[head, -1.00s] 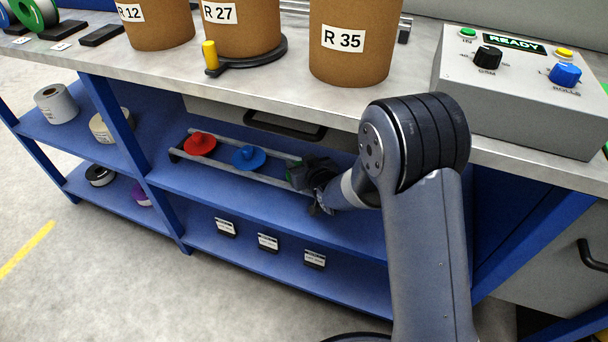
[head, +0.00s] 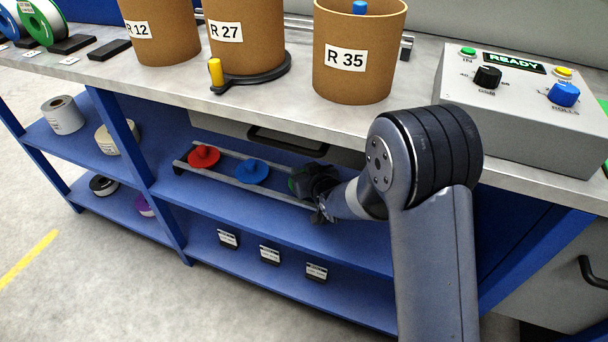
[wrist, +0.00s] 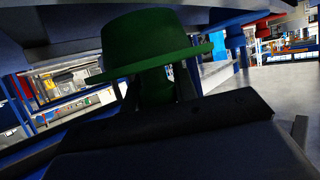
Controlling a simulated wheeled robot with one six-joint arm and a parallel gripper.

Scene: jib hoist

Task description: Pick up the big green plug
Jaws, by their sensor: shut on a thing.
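The big green plug (wrist: 150,42) fills the top middle of the wrist view, with a wide brim and a raised crown. My gripper (wrist: 158,85) is shut on its stem, below the brim. In the head view my gripper (head: 312,190) is at the right end of the rail rack on the blue shelf. There the plug is almost wholly hidden by my gripper; only a dark green sliver shows. I cannot tell whether the plug is clear of the rails.
A red plug (head: 204,156) and a blue plug (head: 252,171) sit on the rails (head: 222,178), left of my gripper. The grey worktop (head: 190,88) hangs over the shelf, with a black drawer handle (head: 287,143) close above. Small labelled blocks (head: 270,254) stand on the lower shelf.

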